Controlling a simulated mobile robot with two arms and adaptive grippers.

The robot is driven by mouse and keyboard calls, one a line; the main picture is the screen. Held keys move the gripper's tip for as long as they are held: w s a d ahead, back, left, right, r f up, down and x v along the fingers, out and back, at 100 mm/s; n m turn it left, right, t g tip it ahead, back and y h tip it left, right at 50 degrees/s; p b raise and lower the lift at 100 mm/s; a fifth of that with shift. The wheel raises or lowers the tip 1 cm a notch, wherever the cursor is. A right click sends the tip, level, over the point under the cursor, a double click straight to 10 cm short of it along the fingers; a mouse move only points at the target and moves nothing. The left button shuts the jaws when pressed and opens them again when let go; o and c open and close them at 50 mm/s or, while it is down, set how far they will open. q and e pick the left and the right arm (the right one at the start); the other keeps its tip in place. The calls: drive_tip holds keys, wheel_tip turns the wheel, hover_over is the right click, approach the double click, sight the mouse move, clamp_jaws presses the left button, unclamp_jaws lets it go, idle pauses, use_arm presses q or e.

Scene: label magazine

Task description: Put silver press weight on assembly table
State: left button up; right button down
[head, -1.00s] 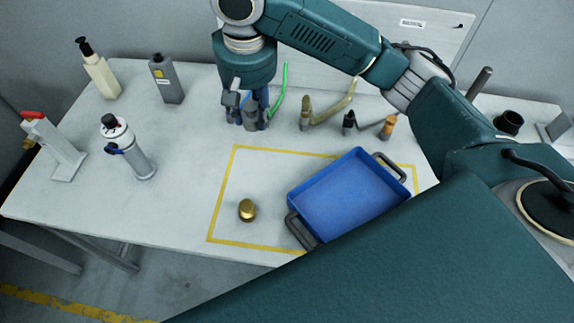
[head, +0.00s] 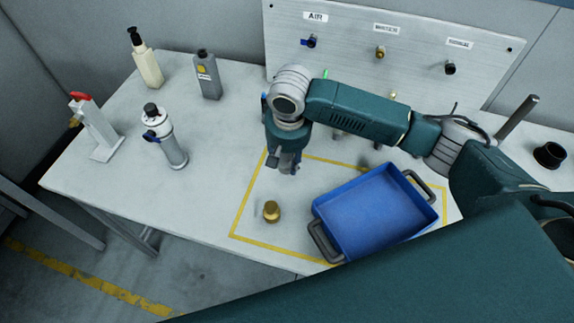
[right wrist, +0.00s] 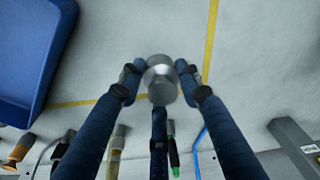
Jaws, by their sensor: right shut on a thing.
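The silver press weight (right wrist: 162,82) is a small shiny cylinder with a narrower knob, held between the dark blue fingers of my right gripper (right wrist: 160,73) in the right wrist view. In the head view my right gripper (head: 287,167) points down over the back left corner of the yellow outline on the assembly table (head: 215,190). Its fingers mostly hide the weight there. I cannot tell whether the weight touches the table. My left gripper is not in view.
A brass weight (head: 271,212) stands inside the outline, left of a blue tray (head: 375,210) with grey handles. Bottles (head: 207,75), a silver canister (head: 165,138) and a red-topped stand (head: 97,128) are on the left. A panel with fittings (head: 380,52) rises behind.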

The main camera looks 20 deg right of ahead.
sight(287, 163)
wheel_tip(287, 163, down, 3)
drive_tip(key=shift+f, duration=0.15)
drive_tip(key=shift+f, duration=0.1)
drive_tip(key=c, duration=1.2)
unclamp_jaws()
drive_tip(key=shift+r, duration=0.2)
drive_tip(key=r, duration=0.4)
drive_tip(key=s+r, duration=0.1)
drive_tip(key=r, duration=0.6)
drive_tip(key=shift+s+a+r, duration=0.1)
drive_tip(key=shift+s+r, duration=0.25)
